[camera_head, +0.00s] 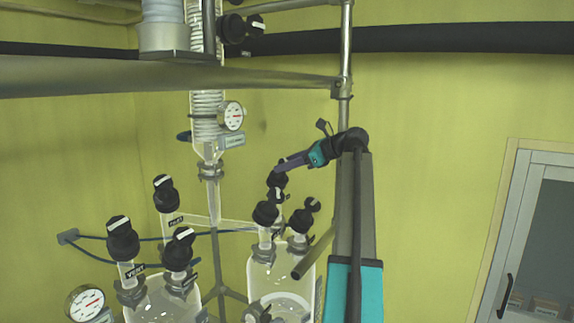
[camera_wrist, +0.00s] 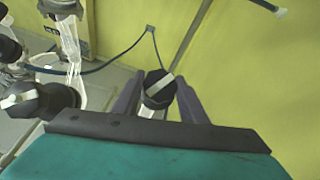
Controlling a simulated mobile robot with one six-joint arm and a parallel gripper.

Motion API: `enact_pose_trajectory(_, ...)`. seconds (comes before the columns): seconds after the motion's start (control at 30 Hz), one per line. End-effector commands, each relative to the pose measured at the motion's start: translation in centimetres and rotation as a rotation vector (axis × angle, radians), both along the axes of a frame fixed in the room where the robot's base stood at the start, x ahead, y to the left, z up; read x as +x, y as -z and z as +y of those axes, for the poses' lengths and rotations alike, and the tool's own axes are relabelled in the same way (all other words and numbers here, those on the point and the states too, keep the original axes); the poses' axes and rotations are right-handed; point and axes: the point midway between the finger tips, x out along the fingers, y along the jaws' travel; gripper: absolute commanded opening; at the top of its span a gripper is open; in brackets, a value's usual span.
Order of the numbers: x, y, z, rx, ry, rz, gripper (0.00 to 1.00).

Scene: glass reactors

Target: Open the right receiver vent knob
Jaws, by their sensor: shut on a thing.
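The right glass receiver (camera_head: 262,280) stands at the bottom centre of the head view, with several black knobs above it. My gripper (camera_head: 277,170) reaches in from the right and is shut on the rearmost black knob (camera_head: 277,183), which I take for the vent knob; its label is not readable. In the wrist view this knob (camera_wrist: 158,90) sits between the two purple fingers of my gripper (camera_wrist: 157,100). A white bar crosses its face diagonally, from lower left to upper right. The glass stem beneath it is mostly hidden.
Close by are a black front knob (camera_head: 265,213) and a right knob (camera_head: 305,214). The left receiver (camera_head: 160,300) carries more knobs. A gauge (camera_head: 231,116) hangs on the column above. A metal rail (camera_head: 150,78) crosses overhead.

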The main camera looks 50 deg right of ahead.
Motion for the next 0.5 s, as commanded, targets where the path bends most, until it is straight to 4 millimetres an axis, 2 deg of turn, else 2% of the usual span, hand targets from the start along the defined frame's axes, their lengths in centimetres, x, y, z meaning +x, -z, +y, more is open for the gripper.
enact_pose_trajectory(0.3, 0.17, -0.22, -0.24, -0.099, -0.173, -0.007, 0.16)
enact_pose_trajectory(0.5, 0.12, -0.17, -0.15, -0.13, -0.225, -0.008, 0.16)
